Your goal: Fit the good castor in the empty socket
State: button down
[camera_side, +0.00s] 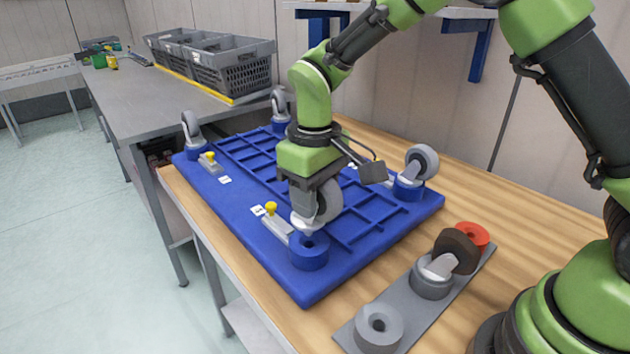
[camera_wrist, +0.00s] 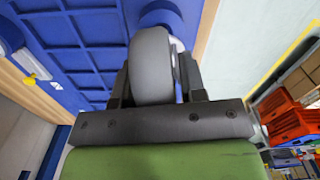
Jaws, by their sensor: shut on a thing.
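My gripper (camera_side: 312,188) is shut on a grey-wheeled castor (camera_side: 329,200). In the side view it holds the castor just above the empty blue socket (camera_side: 309,252) at the near corner of the blue base (camera_side: 360,238). The castor's lower end is close to the socket's top; whether they touch I cannot tell. In the wrist view the castor's wheel (camera_wrist: 151,66) stands between the gripper fingers (camera_wrist: 155,88), with the blue socket (camera_wrist: 162,16) partly hidden beyond it. Castors stand in the other corner sockets, such as the right one (camera_side: 421,164).
A grey holder plate (camera_side: 402,303) on the wooden table (camera_side: 480,190) carries an empty grey socket (camera_side: 379,325), a castor with a dark brown wheel (camera_side: 456,250) and a red ring-shaped piece (camera_side: 472,236). A yellow-knobbed clamp (camera_side: 277,225) sits beside the blue socket. Grey crates (camera_side: 225,62) stand behind.

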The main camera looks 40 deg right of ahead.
jog(key=shift+f, duration=0.3)
jog(key=shift+f, duration=1.55)
jog(key=shift+f, duration=0.25)
dwell(0.4)
jog(key=c, duration=0.6)
grip_release()
notch_tip(320, 180, up, 10)
jog(key=shift+f, duration=0.1)
